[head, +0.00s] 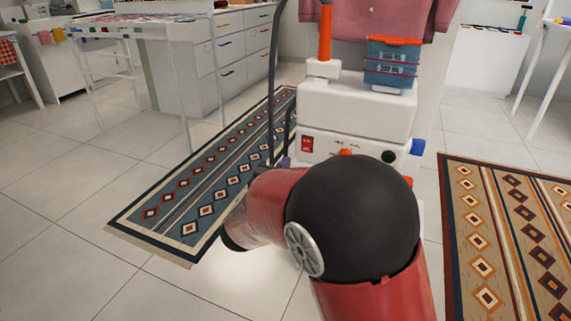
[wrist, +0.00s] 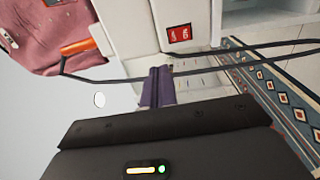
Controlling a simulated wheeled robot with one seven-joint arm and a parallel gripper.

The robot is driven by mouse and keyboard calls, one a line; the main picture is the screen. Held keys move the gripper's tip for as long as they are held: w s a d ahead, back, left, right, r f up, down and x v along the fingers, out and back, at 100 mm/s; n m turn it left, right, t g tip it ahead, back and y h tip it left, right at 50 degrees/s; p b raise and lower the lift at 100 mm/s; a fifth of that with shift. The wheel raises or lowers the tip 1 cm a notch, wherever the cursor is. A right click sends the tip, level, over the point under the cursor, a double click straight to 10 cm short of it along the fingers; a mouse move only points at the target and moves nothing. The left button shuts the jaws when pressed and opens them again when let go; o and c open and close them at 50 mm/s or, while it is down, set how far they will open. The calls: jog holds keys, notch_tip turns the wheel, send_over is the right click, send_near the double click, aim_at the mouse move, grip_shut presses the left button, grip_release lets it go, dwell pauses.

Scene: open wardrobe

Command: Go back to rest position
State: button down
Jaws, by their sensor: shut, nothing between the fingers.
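My gripper (wrist: 160,72) shows in the wrist view as two purple fingers, shut together with nothing between them. The fingers point toward a white machine (wrist: 185,12) with a red switch (wrist: 179,34). A dark cable or rod (wrist: 120,80) crosses the view by the fingertips; I cannot tell whether they touch. In the head view, my red arm with its black round joint fills the lower middle and hides most of the gripper. The white machine (head: 355,107) stands just beyond the arm.
An orange handle (head: 325,32) and a blue box (head: 391,66) are on top of the machine. A pink garment (head: 365,17) hangs behind. Patterned rugs lie left (head: 200,195) and right (head: 500,230). A white table (head: 150,28) stands back left. Tiled floor at left is clear.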

jog(key=s+d+r+m+g+y, duration=0.45)
jog(key=s+d+r+y, duration=0.2)
jog(key=y, duration=0.35)
jog(key=s+d+f+m+g+h, duration=0.1)
jog(key=s+d+f+m+g, duration=0.1)
jog(key=s, duration=0.6)
jog(key=s+d+f+m+g+h, duration=0.1)
jog(key=s+d+f+m+g, duration=0.2)
jog(key=s+d, duration=0.3)
jog(key=s+d+f+m+g+h, duration=0.1)
jog(key=s+d+m, duration=0.3)
jog(key=s, duration=0.5)
jog(key=shift+s+f+g+h+p, duration=0.3)
jog(key=shift+s+f+g, duration=0.1)
jog(key=shift+f+g, duration=0.3)
